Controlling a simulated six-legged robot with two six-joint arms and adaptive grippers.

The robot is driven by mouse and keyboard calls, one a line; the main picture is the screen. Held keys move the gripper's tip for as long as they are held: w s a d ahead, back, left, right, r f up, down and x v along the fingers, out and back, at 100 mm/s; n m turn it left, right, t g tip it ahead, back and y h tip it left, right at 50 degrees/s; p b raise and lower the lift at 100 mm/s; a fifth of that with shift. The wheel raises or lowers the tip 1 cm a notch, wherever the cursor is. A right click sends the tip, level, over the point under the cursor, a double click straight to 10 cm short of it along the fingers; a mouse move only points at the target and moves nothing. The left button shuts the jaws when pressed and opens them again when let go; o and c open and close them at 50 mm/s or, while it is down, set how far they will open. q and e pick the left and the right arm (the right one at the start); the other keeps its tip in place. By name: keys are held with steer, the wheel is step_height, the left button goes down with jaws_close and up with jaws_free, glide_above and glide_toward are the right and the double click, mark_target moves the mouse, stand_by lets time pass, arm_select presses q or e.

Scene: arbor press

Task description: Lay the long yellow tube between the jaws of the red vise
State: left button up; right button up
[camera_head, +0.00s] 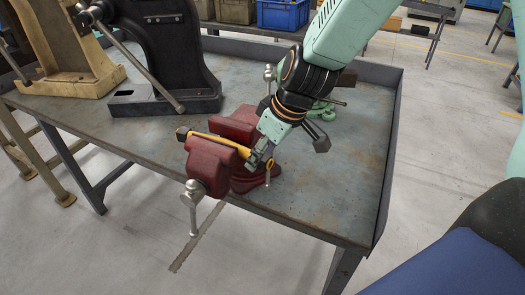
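The red vise (209,164) stands at the front edge of the grey metal bench. The long yellow tube (219,140) lies slanting across the top of the vise, along the gap between its front and rear jaws. Its dark far end (183,133) sticks out at the left. My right gripper (260,160) is at the right side of the vise and looks shut on the tube's right end. The fingertips are small and partly hidden there, and I cannot tell how deep the tube sits between the jaws. My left gripper is not in view.
A black arbor press (165,55) and a beige press (65,50) stand on the bench at the left. A green object (322,110) lies behind my wrist. The bench (320,185) is clear to the right, with a raised rim. A blue crate (283,14) is behind.

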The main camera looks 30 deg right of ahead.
steer(key=shift+s+a+r, duration=0.1)
steer(key=shift+s+r, duration=0.05)
steer(key=shift+r, duration=0.3)
steer(key=v, duration=0.6)
steer(key=shift+d+r, duration=0.25)
steer(key=shift+r, duration=0.05)
